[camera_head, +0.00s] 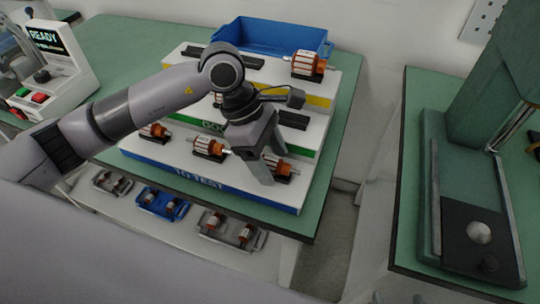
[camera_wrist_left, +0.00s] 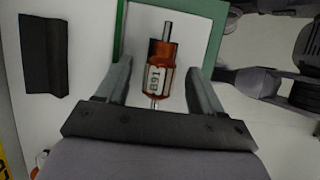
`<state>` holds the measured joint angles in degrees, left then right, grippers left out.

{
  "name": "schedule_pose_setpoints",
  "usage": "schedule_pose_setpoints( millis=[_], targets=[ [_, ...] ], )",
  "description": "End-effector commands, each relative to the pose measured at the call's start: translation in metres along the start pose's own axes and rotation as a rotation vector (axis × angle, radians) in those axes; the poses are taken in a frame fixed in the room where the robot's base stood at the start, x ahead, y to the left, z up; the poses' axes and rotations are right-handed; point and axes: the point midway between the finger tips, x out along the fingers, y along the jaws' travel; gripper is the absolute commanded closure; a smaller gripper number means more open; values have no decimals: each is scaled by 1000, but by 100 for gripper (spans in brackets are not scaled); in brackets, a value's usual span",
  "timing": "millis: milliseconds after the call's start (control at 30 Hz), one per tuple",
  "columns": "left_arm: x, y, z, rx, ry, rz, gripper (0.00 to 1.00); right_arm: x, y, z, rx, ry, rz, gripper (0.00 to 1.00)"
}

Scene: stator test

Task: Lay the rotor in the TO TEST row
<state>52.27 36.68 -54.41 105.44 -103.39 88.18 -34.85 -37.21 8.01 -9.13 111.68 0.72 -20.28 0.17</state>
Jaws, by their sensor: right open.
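My left gripper (camera_head: 268,168) reaches down over the right end of the TO TEST row (camera_head: 200,180), the front step with the blue label. A copper-and-white rotor (camera_head: 284,171) lies there by its fingertips. In the left wrist view this rotor (camera_wrist_left: 160,75), marked 891, sits between the two fingers (camera_wrist_left: 160,85), with a gap on each side. A dark holder shows partly beneath it. Two more rotors lie in the row, one in the middle (camera_head: 208,147) and one at the left (camera_head: 155,131), partly behind my arm. My right gripper is out of view.
Behind are the green-labelled row with an empty black holder (camera_head: 293,120) and the yellow-labelled row with a rotor (camera_head: 307,64). A blue bin (camera_head: 270,35) stands at the back. A READY tester (camera_head: 50,75) stands left. Trays, including a blue one (camera_head: 160,204), lie below.

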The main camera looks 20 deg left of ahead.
Motion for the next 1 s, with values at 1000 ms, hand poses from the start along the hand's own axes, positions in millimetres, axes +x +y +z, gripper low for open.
schedule_pose_setpoints(
  millis=[1000],
  targets=[
    [-72, 0, 0, 0, 0, 0, 33, 4, 0, 5, 0, 0, 0, 16]
  ],
)
